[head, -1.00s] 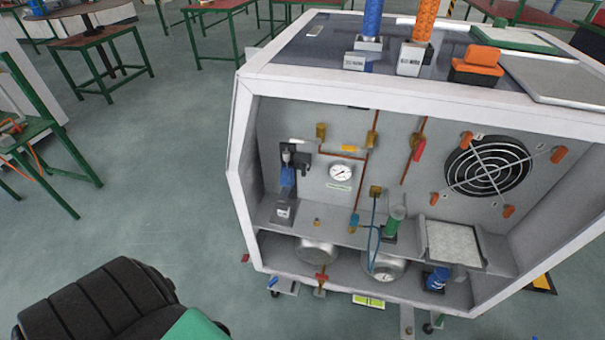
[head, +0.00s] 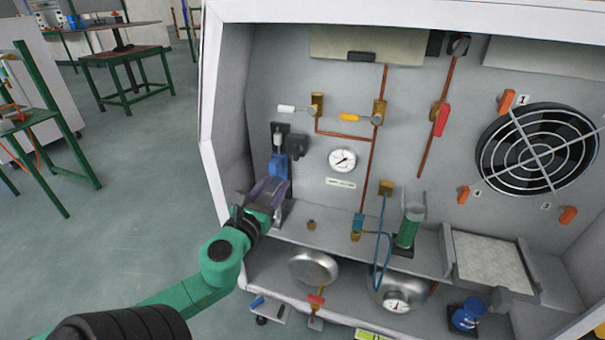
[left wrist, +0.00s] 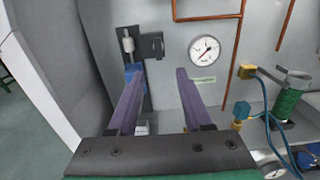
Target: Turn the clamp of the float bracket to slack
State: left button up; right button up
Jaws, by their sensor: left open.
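The float bracket (head: 280,130) is a dark upright mount on the back wall of the open cabinet, at its left. It holds a pale cylinder over a blue part (head: 277,163). A black block at its right side (head: 298,145) looks like the clamp; it also shows in the left wrist view (left wrist: 151,45). My left gripper (head: 271,187) is open and empty, just in front of and below the bracket. In the left wrist view its two purple fingers (left wrist: 159,74) are spread apart, with the clamp beyond and above their tips. The lower bracket is partly hidden by the fingers.
A pressure gauge (head: 343,160) and copper pipes with valves (head: 378,113) are on the wall to the right. The cabinet's left side wall (head: 229,120) is close to my left gripper. The shelf (head: 330,243) holds a green cylinder (head: 408,228).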

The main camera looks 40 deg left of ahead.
aim_at(295, 153)
pick_arm(q)
jog(key=x, duration=0.4)
jog(key=b+x, duration=0.1)
jog(key=x, duration=0.3)
jog(key=b+x, duration=0.1)
jog(key=x, duration=0.4)
jog(key=shift+a+r, duration=0.1)
jog(key=shift+a, duration=0.2)
jog(key=shift+w+a, duration=0.15)
jog(key=shift+w, duration=0.4)
grip_shut()
pick_arm(e)
jog(key=r, duration=0.3)
jog(key=w+a+r, duration=0.1)
jog(key=r, duration=0.1)
jog(key=shift+r, duration=0.35)
